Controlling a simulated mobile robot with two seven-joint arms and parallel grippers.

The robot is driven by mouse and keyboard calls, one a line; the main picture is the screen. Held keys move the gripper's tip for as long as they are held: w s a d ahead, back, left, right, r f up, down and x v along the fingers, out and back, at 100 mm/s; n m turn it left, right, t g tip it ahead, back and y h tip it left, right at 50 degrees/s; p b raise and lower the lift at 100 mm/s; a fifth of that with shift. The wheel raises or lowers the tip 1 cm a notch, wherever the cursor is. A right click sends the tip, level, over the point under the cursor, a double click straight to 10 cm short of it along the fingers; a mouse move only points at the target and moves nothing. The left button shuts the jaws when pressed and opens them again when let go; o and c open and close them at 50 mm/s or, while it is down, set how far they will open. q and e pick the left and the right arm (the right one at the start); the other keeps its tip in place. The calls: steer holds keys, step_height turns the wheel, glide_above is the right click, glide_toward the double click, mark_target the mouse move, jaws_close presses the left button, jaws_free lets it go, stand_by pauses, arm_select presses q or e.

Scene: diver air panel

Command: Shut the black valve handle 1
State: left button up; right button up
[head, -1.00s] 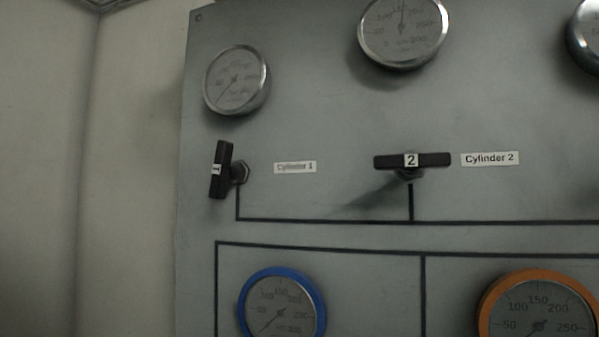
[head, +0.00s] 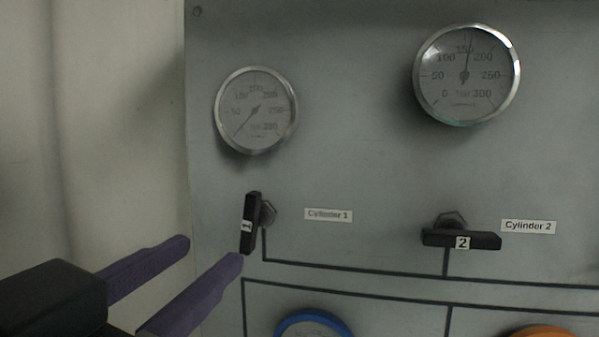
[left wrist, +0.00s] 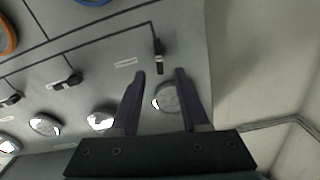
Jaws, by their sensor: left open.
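The black valve handle 1 (head: 251,224) is on the grey panel at the left, beside the "Cylinder 1" label (head: 328,215). It stands upright, roughly vertical, with a white "1" tag on it. My left gripper (head: 213,249) has purple fingers and is open and empty, low at the left of the head view. Its fingertips are just left of and below the handle, apart from each other. In the left wrist view the handle (left wrist: 159,54) lies ahead of the left gripper (left wrist: 160,71), between the lines of its two fingers. My right gripper is not in view.
Black handle 2 (head: 462,239) lies horizontal at the right, beside its "Cylinder 2" label. Round gauges (head: 256,110) (head: 467,75) stand out from the panel above both handles. Blue-rimmed (head: 314,324) and orange-rimmed gauges are below. A pale wall is left of the panel.

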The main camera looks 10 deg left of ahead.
mark_target(247, 225)
arm_select(q)
steer(key=w, duration=0.2)
steer(key=w+p, duration=0.1)
steer(key=w, duration=0.2)
steer(key=w+p, duration=0.1)
steer(key=w, duration=0.2)
steer(key=shift+w+d+r, duration=0.2)
steer(key=shift+d, duration=0.1)
steer(key=shift+w+f+p, duration=0.1)
steer(key=shift+w+p, duration=0.25)
steer(key=shift+w, duration=0.35)
steer(key=shift+c, duration=0.4)
jaws_close()
